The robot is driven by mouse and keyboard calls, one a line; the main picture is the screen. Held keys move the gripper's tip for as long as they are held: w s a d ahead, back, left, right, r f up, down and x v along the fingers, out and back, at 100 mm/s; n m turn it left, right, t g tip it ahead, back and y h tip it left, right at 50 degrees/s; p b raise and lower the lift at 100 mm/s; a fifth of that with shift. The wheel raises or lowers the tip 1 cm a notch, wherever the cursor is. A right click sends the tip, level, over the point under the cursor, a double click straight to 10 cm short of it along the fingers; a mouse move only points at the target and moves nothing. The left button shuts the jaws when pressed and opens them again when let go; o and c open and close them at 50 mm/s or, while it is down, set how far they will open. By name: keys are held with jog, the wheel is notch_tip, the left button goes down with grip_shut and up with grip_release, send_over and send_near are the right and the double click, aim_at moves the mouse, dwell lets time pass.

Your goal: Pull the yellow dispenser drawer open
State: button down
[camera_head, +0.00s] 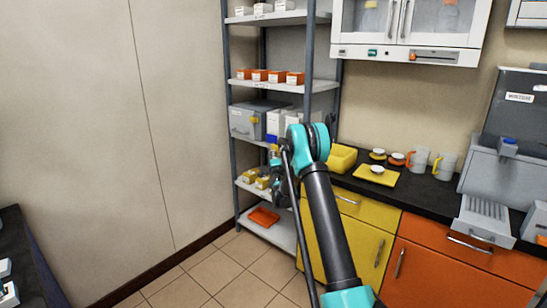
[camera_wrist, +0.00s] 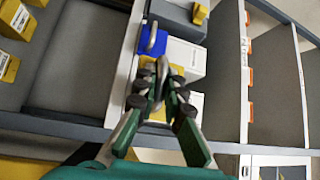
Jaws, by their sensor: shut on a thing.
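The yellow dispenser drawer (camera_wrist: 148,64) shows in the wrist view, partly hidden behind my fingers, beside a blue drawer (camera_wrist: 153,41) with a grey loop handle. Both are on the front of white dispenser boxes (camera_wrist: 183,56) on a shelf. My gripper (camera_wrist: 163,72) is shut at the front of the yellow drawer, its fingertips together where the handle is. The handle is mostly covered. In the head view my gripper (camera_head: 281,165) is at the rack, and my arm hides part of the dispenser. How far the drawer stands out cannot be told.
The grey shelf rack (camera_head: 309,60) has uprights and shelf edges close to my gripper. A grey box (camera_head: 250,119) stands left of the dispensers. Yellow-and-white boxes (camera_head: 262,183) are on the shelf below. A counter (camera_head: 425,190) with yellow trays and mugs is to the right.

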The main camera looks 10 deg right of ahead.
jog(key=c, duration=1.9)
grip_release()
jog(key=shift+s, duration=0.1)
jog(key=s, duration=0.4)
jog(key=s+f, duration=0.1)
jog(key=s, duration=0.6)
jog(key=shift+s+f, duration=0.25)
jog(key=shift+s, duration=0.15)
jog(key=s+a+r+n+g+y, duration=0.15)
jog(key=s+n+g, duration=0.3)
jog(key=s, duration=0.55)
jog(key=s+r+n+g+y, duration=0.25)
jog(key=s+n, duration=0.35)
jog(key=s, duration=0.4)
jog(key=s+d+f+n+g+h, duration=0.1)
jog(key=s+d+f+n+g, duration=0.1)
jog(key=s, duration=0.9)
jog(key=s+d+f+n+g+h, duration=0.1)
jog(key=s+d+f+n+g, duration=0.1)
jog(key=s, duration=1)
jog(key=s+d+f+n+g+h, duration=0.2)
jog(key=s+f, duration=0.4)
jog(key=s, duration=0.6)
jog(key=shift+d+f+g, duration=0.1)
jog(key=shift+d+g, duration=0.55)
jog(key=shift+g, duration=0.45)
